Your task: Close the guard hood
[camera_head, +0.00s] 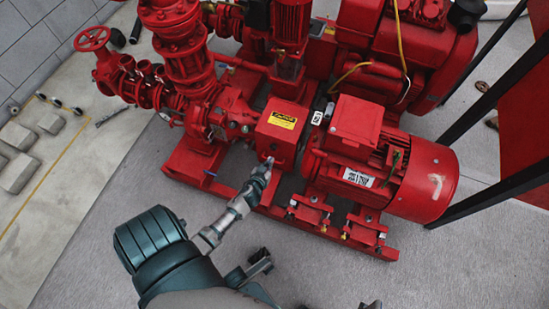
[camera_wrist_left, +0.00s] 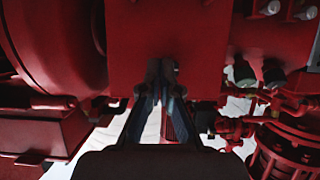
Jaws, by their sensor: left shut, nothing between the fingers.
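The guard hood (camera_head: 281,126) is a red box with a yellow warning label. It sits between the pump casing and the motor in the head view, over the gap between them. My left gripper (camera_head: 264,168) is shut and empty, with its fingertips at the hood's lower front edge. In the left wrist view, the shut fingers (camera_wrist_left: 161,80) point at a flat red panel (camera_wrist_left: 203,45), likely the hood. I cannot tell whether they touch it, or whether the hood is fully down. I cannot make out my right gripper.
The red motor (camera_head: 400,170) stands right of the hood, and the red pump casing (camera_head: 225,115) stands left. Pipes with a handwheel (camera_head: 92,39) rise at the back left. The base frame (camera_head: 225,190) runs along the front. The grey floor (camera_head: 110,210) in front is clear.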

